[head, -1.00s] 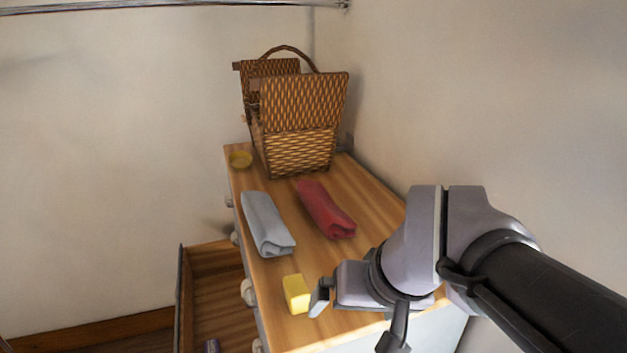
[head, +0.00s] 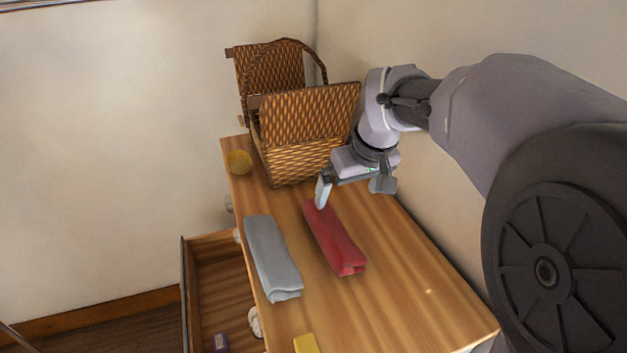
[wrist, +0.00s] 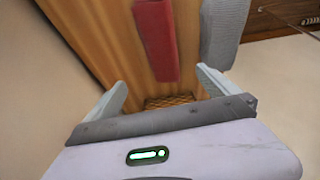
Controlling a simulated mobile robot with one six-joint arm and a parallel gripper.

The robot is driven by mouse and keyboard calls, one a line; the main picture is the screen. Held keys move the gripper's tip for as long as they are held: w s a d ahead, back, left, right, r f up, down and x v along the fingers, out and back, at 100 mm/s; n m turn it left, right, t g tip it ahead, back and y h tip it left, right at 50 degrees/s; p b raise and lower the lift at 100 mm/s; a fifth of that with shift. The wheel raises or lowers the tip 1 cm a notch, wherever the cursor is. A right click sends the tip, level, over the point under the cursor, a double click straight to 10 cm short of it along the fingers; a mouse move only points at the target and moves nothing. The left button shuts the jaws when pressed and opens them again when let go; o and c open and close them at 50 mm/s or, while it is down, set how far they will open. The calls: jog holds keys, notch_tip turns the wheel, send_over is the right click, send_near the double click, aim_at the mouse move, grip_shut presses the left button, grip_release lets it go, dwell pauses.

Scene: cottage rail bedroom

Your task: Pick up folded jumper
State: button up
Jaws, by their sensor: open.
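Two folded cloth bundles lie side by side on the wooden dresser top (head: 400,290); I cannot tell for sure which is the jumper. The red folded one (head: 335,243) lies on the right and the grey folded one (head: 271,257) on the left. My gripper (head: 348,192) is open and empty above the far end of the red bundle, close to the basket. In the wrist view, the red bundle (wrist: 155,40) lies beyond the open fingers (wrist: 165,92), with the grey bundle (wrist: 222,30) to its right.
A wicker basket (head: 297,155) with raised lids stands at the dresser's back. An open drawer (head: 215,285) juts out left. A wall is close on the right.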

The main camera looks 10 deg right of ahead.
aim_at(337, 225)
jog(key=x, duration=0.7)
jog(key=b+x, duration=0.1)
jog(key=x, duration=0.3)
jog(key=shift+s+f, duration=0.2)
jog(key=x, duration=0.3)
jog(key=s+x, duration=0.1)
jog(key=x, duration=0.1)
jog(key=shift+w+d+f, duration=0.1)
jog(key=shift+f, duration=0.1)
jog(key=shift+w+f, duration=0.2)
jog(key=shift+f, duration=0.05)
jog(key=shift+s+r, duration=0.1)
jog(key=shift+s, duration=0.05)
jog(key=c, duration=1.4)
